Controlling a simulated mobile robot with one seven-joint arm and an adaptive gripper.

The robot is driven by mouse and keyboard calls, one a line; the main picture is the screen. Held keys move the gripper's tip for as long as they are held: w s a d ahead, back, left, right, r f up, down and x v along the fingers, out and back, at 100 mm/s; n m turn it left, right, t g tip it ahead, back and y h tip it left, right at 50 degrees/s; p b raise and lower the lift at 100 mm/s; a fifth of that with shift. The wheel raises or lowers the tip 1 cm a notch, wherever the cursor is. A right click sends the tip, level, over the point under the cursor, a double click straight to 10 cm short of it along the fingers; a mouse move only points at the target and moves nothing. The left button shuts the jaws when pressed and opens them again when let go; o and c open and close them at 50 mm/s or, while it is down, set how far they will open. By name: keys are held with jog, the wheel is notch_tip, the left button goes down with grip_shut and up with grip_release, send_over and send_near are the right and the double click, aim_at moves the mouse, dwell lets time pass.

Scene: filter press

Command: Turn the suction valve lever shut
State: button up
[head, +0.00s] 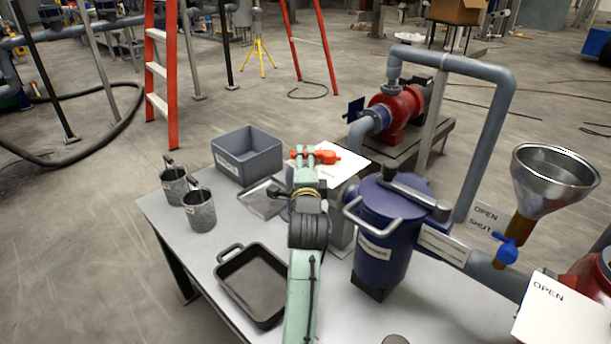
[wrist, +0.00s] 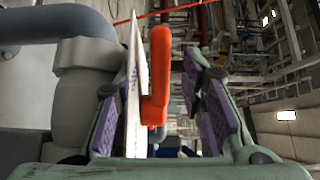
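The orange-red lever (head: 343,159) sits beyond the table's middle, beside a white card (head: 336,184). My gripper (head: 314,157) is over the lever's left part and hides some of it. In the wrist view the lever (wrist: 157,80) stands upright between the two purple-padded fingers of my gripper (wrist: 165,115). The fingers are spread apart. The white card (wrist: 136,85) shows edge-on between the left finger and the lever. A clear gap lies between the lever and the right finger. The valve body is mostly hidden by my arm in the head view.
A blue strainer pot (head: 383,235) with a grey handle stands right of my arm. A grey bin (head: 247,155), two metal cups (head: 199,210) and a black tray (head: 252,285) are on the left. A steel funnel (head: 553,180) over a blue-handled valve (head: 507,252) is at right.

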jog(key=s, duration=0.8)
jog(key=shift+s+d, duration=0.15)
jog(key=shift+s, duration=0.05)
jog(key=shift+c, duration=0.3)
